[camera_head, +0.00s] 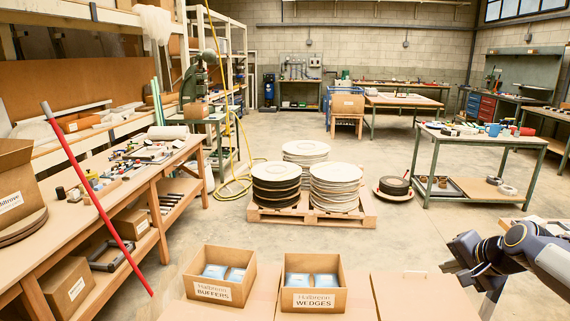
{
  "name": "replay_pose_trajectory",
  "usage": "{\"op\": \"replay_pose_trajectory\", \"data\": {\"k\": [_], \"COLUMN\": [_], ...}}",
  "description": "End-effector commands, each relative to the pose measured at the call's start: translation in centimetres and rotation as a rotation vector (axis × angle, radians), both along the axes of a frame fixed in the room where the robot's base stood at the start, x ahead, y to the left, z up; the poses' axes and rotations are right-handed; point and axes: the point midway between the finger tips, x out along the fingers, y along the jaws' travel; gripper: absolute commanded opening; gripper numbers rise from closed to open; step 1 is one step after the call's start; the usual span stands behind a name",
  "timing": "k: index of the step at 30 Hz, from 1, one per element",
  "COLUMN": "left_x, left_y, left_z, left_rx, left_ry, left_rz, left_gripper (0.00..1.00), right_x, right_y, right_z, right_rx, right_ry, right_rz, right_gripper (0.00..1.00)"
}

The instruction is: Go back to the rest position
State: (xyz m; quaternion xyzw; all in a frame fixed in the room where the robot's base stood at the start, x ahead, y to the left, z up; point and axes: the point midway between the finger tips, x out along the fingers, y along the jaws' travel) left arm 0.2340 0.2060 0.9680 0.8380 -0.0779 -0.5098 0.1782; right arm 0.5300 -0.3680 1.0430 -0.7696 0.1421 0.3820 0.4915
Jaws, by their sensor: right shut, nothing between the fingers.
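My right gripper (449,267) is at the lower right, above the right part of the cardboard-coloured surface in front of me. It is dark, shut and holds nothing. My right arm comes in from the right edge behind it. My left gripper is not in view. An open box labelled BUFFERS (213,291) and an open box labelled WEDGES (313,299) stand side by side at the bottom middle, with blue-and-white packs inside. Both boxes are to the left of my right gripper and apart from it.
A wooden bench (110,208) with tools runs along the left, with a red bar (95,197) leaning across it. A pallet (275,215) with stacked discs stands mid-floor. A green-framed table (480,141) is at the right.

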Motion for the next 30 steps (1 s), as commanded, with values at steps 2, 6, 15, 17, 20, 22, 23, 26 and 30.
{"op": "replay_pose_trajectory", "data": {"k": [2, 6, 15, 17, 20, 22, 23, 26, 30], "left_x": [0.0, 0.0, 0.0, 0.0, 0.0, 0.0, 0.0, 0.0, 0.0], "left_y": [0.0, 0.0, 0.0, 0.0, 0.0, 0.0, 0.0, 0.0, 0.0], "left_z": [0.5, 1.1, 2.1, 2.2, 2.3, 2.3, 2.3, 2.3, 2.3], "left_rx": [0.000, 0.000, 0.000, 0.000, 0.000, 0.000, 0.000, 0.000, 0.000], "left_ry": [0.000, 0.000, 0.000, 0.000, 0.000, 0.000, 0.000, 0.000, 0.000], "left_rz": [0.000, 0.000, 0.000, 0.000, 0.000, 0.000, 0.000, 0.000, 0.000], "left_gripper": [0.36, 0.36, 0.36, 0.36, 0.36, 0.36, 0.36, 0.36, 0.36], "right_x": [-4.3, -11.7, -25.5, -27.1, -28.8, -29.4, -29.6, -29.6, -29.6], "right_y": [3.0, 7.4, 14.4, 15.1, 15.9, 16.1, 16.2, 16.2, 16.2], "right_z": [1.5, 1.7, -2.4, -3.3, -4.5, -5.0, -5.1, -5.1, -5.1], "right_rx": [-0.044, -0.128, -0.298, -0.320, -0.345, -0.355, -0.357, -0.357, -0.357], "right_ry": [0.000, 0.009, 0.013, 0.013, 0.016, 0.017, 0.017, 0.017, 0.017], "right_rz": [0.102, 0.284, 0.630, 0.673, 0.723, 0.740, 0.744, 0.744, 0.744], "right_gripper": [0.00, 0.00, 0.00, 0.00, 0.00, 0.00, 0.00, 0.00, 0.00]}}
